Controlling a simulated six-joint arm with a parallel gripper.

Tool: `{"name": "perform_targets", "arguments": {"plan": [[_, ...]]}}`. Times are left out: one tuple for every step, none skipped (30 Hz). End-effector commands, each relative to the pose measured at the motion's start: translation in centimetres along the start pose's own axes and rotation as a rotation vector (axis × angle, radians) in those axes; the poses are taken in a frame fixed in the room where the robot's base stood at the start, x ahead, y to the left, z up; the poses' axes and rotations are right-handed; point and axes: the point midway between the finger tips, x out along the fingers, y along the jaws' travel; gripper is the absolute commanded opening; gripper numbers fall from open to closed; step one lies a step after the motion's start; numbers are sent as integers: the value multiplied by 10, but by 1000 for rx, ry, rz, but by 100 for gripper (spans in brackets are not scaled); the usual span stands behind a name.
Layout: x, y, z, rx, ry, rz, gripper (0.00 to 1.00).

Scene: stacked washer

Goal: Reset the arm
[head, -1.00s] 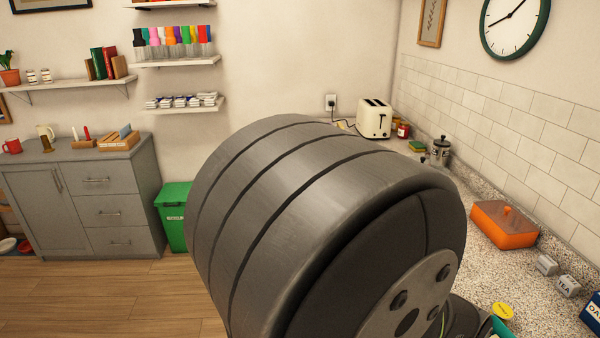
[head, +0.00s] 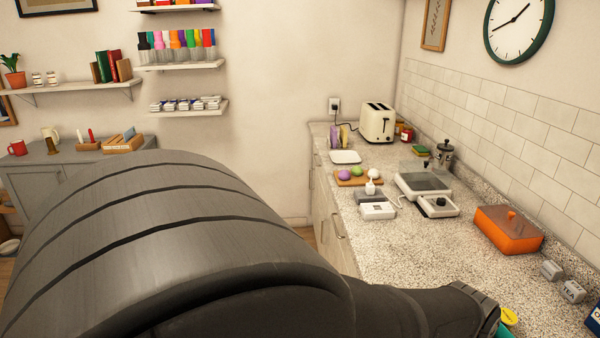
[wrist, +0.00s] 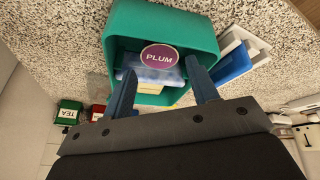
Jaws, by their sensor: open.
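My gripper (wrist: 161,66) shows in the wrist view with its two blue fingers spread apart and nothing visible between them. Beyond the fingertips is a teal open box (wrist: 202,30) with a round purple PLUM label (wrist: 160,58) and pale blue and yellowish items inside. I cannot tell whether the fingertips touch the box. In the head view my large dark arm link fills the lower left and middle, and my gripper is not visible there. A small teal edge shows at the bottom right of the head view, beside a yellow round label (head: 508,316).
The speckled counter (head: 400,260) runs along the right wall. On it stand an orange lidded dish (head: 508,230), a scale-like appliance (head: 438,205), a toaster (head: 376,122), a moka pot (head: 443,155) and a board with balls (head: 365,177). A blue-and-white item (wrist: 235,62) lies beside the teal box.

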Motion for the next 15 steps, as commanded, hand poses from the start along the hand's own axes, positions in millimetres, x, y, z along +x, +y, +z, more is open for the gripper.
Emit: {"name": "perform_targets", "arguments": {"plan": [[-8, 0, -1, 0, 5, 1, 54], [-12, 0, -1, 0, 4, 1, 54], [-17, 0, -1, 0, 6, 1, 54], [-21, 0, -1, 0, 5, 1, 54], [-25, 0, -1, 0, 6, 1, 54], [-31, 0, -1, -1, 5, 1, 54], [-35, 0, -1, -1, 6, 1, 54], [-39, 0, -1, -1, 6, 1, 54], [-45, 0, -1, -1, 6, 1, 54], [-49, 0, -1, -1, 5, 1, 54], [-54, 0, -1, -1, 6, 1, 54], [-60, 0, -1, -1, 5, 1, 54], [-64, 0, -1, -1, 6, 1, 54], [-69, 0, 0, -1, 5, 1, 54], [-63, 0, 1, -1, -3, 0, 54]]}}
